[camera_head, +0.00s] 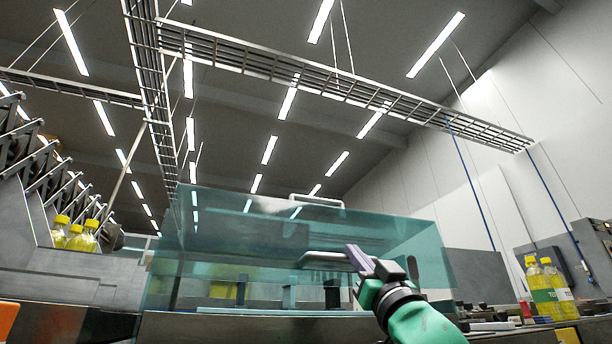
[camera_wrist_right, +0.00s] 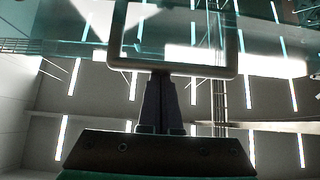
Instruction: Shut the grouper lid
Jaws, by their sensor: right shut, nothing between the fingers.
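The grouper lid (camera_head: 400,238) is a see-through teal cover over the machine in the middle of the head view. A pale bar handle (camera_head: 322,259) is on its near side, and another pale handle (camera_head: 316,201) shows higher up. My right gripper (camera_head: 352,253) is shut and empty, its fingertips at the right end of the lower handle. In the right wrist view, the shut fingers (camera_wrist_right: 160,82) point up to the lower bar of a rectangular handle (camera_wrist_right: 190,70). I cannot tell whether they touch it. My left gripper is out of view.
Yellow-capped bottles (camera_head: 80,238) stand at the left by a grey machine. More bottles (camera_head: 545,290) stand at the right. A metal cable tray (camera_head: 330,80) hangs overhead. The space above the lid looks clear.

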